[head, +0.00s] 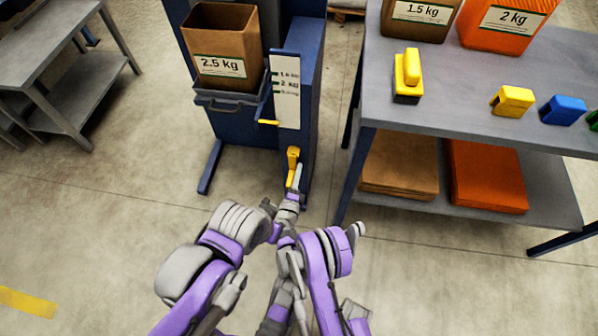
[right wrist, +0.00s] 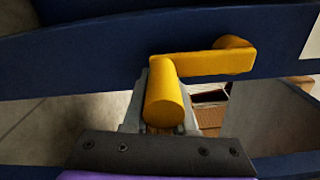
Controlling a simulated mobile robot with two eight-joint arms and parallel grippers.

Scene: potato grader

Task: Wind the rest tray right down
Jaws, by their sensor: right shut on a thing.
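The rest tray (head: 232,104) is a grey tray on the blue grader stand (head: 308,60). A brown bag marked 2.5 kg (head: 222,45) stands upright on it. A yellow pointer (head: 268,122) sits beside the white scale plate (head: 287,104), below its printed weight marks. The yellow crank (head: 293,158) is low on the stand's front. In the right wrist view the crank arm (right wrist: 205,65) runs right from its round handle (right wrist: 164,103). My right gripper (head: 297,178) is shut on that handle, one finger on either side. I cannot make out my left gripper.
A grey workbench (head: 455,75) on the right carries bags, a yellow-and-black piece (head: 407,78) and coloured clips (head: 512,101). Its lower shelf holds brown and orange stacks (head: 485,178). Another grey table (head: 50,55) stands at left. The floor between is clear.

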